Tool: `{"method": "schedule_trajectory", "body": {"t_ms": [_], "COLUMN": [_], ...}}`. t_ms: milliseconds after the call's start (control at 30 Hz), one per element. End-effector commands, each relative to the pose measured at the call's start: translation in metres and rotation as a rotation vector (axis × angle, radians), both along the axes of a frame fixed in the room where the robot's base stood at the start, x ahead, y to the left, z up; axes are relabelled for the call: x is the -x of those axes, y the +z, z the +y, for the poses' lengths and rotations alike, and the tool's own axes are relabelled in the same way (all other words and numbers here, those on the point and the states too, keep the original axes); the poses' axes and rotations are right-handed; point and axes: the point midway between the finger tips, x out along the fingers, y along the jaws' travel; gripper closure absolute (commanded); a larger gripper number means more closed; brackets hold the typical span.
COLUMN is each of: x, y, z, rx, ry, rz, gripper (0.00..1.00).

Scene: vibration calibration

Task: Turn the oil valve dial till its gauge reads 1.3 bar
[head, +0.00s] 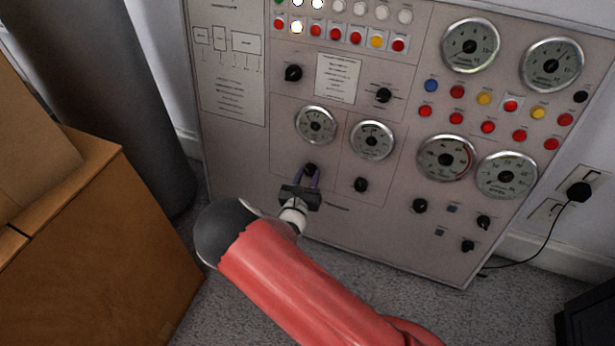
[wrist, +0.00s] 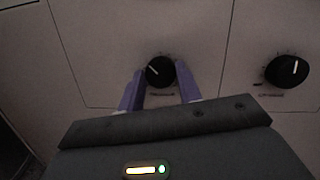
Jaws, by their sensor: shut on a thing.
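A black dial (head: 310,169) sits on the panel below a round gauge (head: 316,125). My gripper (head: 310,177) is at this dial, with its purple fingers on either side of it, shut on it. The wrist view shows the dial (wrist: 160,71) between the two fingers, its white pointer line aimed up and left. The label under the dial is too small to read. The gauge's needle and numbers are too small to read surely. A second gauge (head: 372,140) and its dial (head: 361,185) are to the right; this dial (wrist: 287,71) also shows in the wrist view.
The grey panel (head: 400,235) carries more gauges, knobs and coloured buttons. Cardboard boxes (head: 100,240) stand at the left beside a dark grey cylinder (head: 115,100). A black plug and cord (head: 578,192) are at the right wall. Carpet is clear in front of the panel.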

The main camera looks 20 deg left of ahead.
Motion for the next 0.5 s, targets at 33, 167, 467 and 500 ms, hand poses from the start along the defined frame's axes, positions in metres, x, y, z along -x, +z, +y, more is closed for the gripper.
{"method": "schedule_trajectory", "body": {"t_ms": [33, 167, 467, 500], "x": [-0.0001, -0.0004, 0.0002, 0.0003], "y": [-0.0018, -0.0039, -0.0013, -0.0012], "z": [0.0004, 0.0009, 0.0013, 0.0013], "rx": [-0.048, -0.243, -0.438, -0.437], "ry": [-0.009, -0.05, -0.089, -0.089], "rz": [-0.002, -0.018, -0.034, -0.034], "gripper": [0.88, 0.88, 0.88, 0.88]}}
